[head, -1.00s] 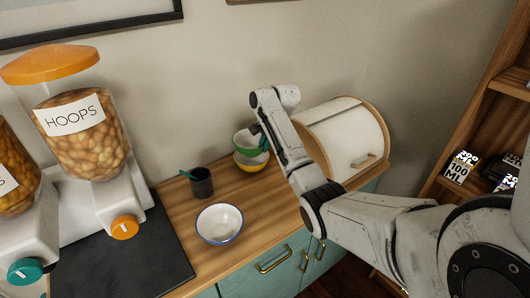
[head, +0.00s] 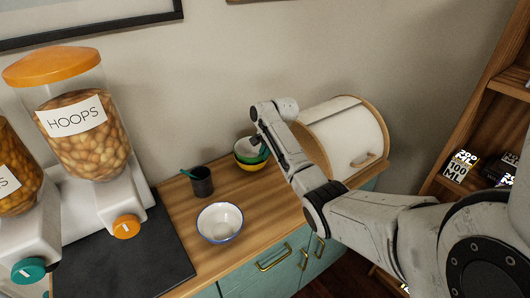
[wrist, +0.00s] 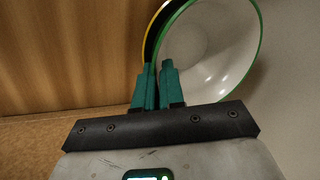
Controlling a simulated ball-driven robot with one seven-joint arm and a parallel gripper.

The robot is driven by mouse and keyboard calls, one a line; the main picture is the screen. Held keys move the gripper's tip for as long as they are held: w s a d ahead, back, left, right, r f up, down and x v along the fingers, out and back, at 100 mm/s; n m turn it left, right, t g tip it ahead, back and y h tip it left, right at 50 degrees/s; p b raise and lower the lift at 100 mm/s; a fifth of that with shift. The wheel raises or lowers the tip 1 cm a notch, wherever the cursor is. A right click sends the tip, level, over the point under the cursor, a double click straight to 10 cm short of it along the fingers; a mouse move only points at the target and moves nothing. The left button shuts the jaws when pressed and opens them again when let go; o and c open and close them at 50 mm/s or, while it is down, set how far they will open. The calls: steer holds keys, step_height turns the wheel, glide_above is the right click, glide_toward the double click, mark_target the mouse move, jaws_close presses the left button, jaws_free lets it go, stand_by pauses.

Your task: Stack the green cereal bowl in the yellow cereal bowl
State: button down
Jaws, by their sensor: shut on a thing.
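The green cereal bowl (head: 247,148) sits inside the yellow cereal bowl (head: 252,166) on the wooden counter, by the wall. In the wrist view the green bowl (wrist: 222,60) shows its white inside and green rim, and a thin yellow rim (wrist: 149,36) shows just beyond its left edge. My gripper (head: 264,151) is at the right side of the bowls. Its green fingers (wrist: 158,70) are shut on the near part of the green bowl's rim. Whether the green bowl's base rests fully on the yellow bowl is hidden.
A white bowl with a blue rim (head: 220,222) and a dark cup (head: 201,182) with a teal utensil stand left of the bowls. A bread bin (head: 345,140) stands close on the right. Cereal dispensers (head: 85,130) and a black mat (head: 130,250) fill the left.

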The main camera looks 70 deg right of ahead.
steer(key=shift+f, duration=0.25)
steer(key=c, duration=1.2)
jaws_free()
steer(key=shift+s+a+f, duration=0.1)
steer(key=shift+f, duration=0.1)
steer(key=shift+c, duration=0.2)
steer(key=shift+r, duration=0.1)
steer(key=shift+r, duration=0.35)
steer(key=d+v, duration=0.1)
steer(key=v, duration=1.1)
steer(key=shift+a+r+b, duration=0.3)
steer(key=shift+a+r, duration=0.05)
steer(key=shift+a, duration=0.05)
